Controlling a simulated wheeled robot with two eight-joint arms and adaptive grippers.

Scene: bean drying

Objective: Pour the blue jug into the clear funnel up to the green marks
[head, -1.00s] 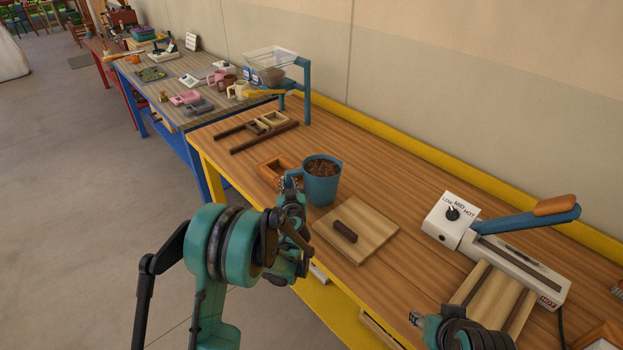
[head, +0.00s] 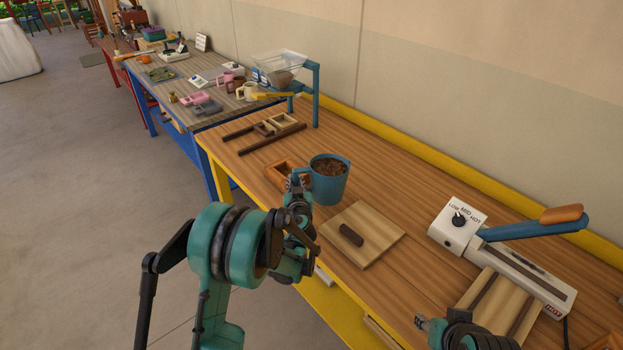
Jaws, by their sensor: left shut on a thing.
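The blue jug (head: 330,186) is upright and full of brown beans nearly to its rim. It stands at or just above the wooden bench top; I cannot tell which. My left gripper (head: 299,183) is shut on the jug at its left side, where the handle is mostly hidden. The clear funnel (head: 280,66) sits on a blue stand at the far end of the bench, with some brown stuff low inside it. Its green marks cannot be made out. My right gripper (head: 421,322) is at the bottom edge, partly cut off, and its jaws are too small to read.
A wooden board with a dark bar (head: 381,227) lies right of the jug. A white sealer (head: 510,262) with a blue lever stands at the right. An orange wooden tray (head: 278,175) is behind the gripper. Dark rails and a small frame (head: 268,132) lie before the funnel stand.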

